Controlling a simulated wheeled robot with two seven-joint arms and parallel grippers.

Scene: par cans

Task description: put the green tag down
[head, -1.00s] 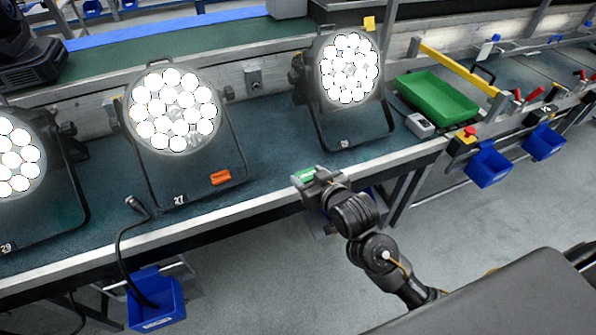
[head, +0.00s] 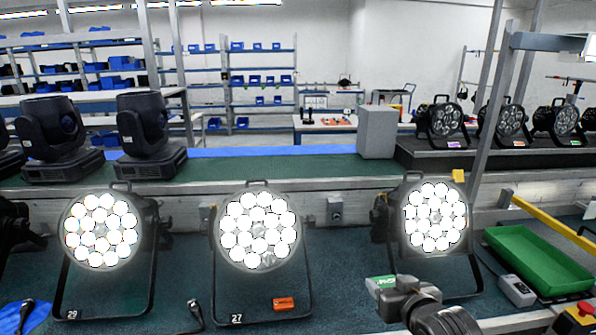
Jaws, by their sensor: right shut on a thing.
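The green tag (head: 384,281) is in the jaws of my right gripper (head: 385,289), low in the head view and right of the middle. The gripper is shut on it and holds it in front of the rightmost lit par can (head: 435,217). The gripper covers part of the tag. I cannot tell whether the tag touches the bench (head: 345,270). My left gripper is out of view.
Two more lit par cans, one in the middle (head: 257,231) and one at left (head: 101,231), stand on the bench. An orange tag (head: 284,304) sits by the middle one. A green tray (head: 540,260) and a grey device (head: 516,291) are at right.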

